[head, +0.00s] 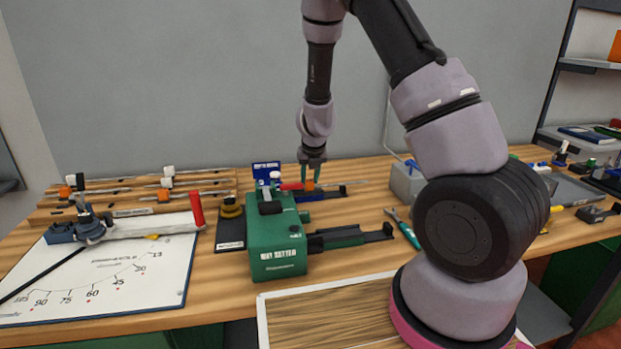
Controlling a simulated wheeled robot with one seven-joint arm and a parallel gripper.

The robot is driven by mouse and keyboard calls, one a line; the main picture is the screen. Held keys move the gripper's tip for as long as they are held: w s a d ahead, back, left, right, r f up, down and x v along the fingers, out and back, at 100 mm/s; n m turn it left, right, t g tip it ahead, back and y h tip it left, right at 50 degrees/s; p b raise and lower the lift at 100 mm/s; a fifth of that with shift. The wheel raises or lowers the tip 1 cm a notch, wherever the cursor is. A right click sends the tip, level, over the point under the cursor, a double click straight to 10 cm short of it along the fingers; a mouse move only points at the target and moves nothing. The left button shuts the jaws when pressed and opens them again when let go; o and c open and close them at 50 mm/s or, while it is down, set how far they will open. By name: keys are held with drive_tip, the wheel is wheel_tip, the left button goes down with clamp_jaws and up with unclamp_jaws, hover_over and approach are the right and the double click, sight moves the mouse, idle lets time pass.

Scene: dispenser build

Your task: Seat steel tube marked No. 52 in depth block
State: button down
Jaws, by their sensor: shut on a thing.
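My gripper (312,170) points down just behind the green machine (277,243), its fingers shut on a thin steel tube (345,184) with an orange piece at the jaws. The tube lies roughly level and runs out to the right. Its number cannot be read, and its left end is hidden or blends with a red part (291,186). A small blue sign (266,173) stands left of the gripper, its lettering too small to read surely. A low blue and dark fixture (325,194), perhaps the depth block, sits under the tube; whether they touch cannot be told.
A wooden rack (130,212) with several tubes stands at back left. A white angle board (150,270) with a red-handled tool (197,208) lies in front of it. A dark slide (350,237) juts right from the green machine. Teal-handled pliers (406,232) and a grey block (406,184) lie to the right.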

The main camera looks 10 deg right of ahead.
drive_tip(key=shift+a, duration=2.45)
drive_tip(key=shift+c, duration=2.3)
unclamp_jaws()
drive_tip(key=shift+d, duration=0.1)
drive_tip(key=shift+c, duration=0.2)
drive_tip(key=shift+o, duration=1.1)
drive_tip(key=shift+a, duration=0.2)
drive_tip(key=shift+c, duration=0.3)
